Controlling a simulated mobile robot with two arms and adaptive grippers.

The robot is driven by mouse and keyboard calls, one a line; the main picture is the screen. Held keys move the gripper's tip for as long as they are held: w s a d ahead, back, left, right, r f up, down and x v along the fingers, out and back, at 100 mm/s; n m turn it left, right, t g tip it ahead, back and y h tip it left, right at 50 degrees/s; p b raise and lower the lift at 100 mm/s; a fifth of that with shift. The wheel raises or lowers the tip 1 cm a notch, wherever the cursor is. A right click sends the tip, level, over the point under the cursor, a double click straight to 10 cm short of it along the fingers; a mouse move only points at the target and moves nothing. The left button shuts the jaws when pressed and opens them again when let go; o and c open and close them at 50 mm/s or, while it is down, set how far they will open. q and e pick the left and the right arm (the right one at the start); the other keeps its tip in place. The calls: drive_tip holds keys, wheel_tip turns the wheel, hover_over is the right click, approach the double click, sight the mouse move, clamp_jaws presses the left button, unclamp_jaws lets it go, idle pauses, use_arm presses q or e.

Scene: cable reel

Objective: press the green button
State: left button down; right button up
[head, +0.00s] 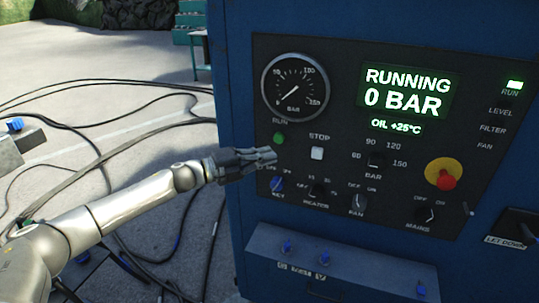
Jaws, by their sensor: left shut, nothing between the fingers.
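The green button (279,139) is a small round green knob on the dark control panel, under the label RUN and below the pressure gauge (295,87). My left gripper (272,156) comes in from the left, with its fingers shut and nothing between them. Its fingertips are just below the green button in the picture; I cannot tell whether they touch the panel. The display (407,92) is lit and reads RUNNING, 0 BAR, OIL +25°C. A green RUN lamp (515,85) glows at the upper right. My right gripper is out of view.
A white STOP button (317,153) is right of the fingertips. A red knob on a yellow base (445,181) and several rotary switches sit lower on the panel. The blue cabinet (227,200) has a ledge below. Black cables (130,140) lie on the ground at left.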

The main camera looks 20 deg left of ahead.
use_arm(q)
drive_tip(key=b+v, duration=0.3)
drive_tip(key=v, duration=0.5)
drive_tip(key=shift+a+f, duration=0.3)
drive_tip(key=shift+a, duration=0.15)
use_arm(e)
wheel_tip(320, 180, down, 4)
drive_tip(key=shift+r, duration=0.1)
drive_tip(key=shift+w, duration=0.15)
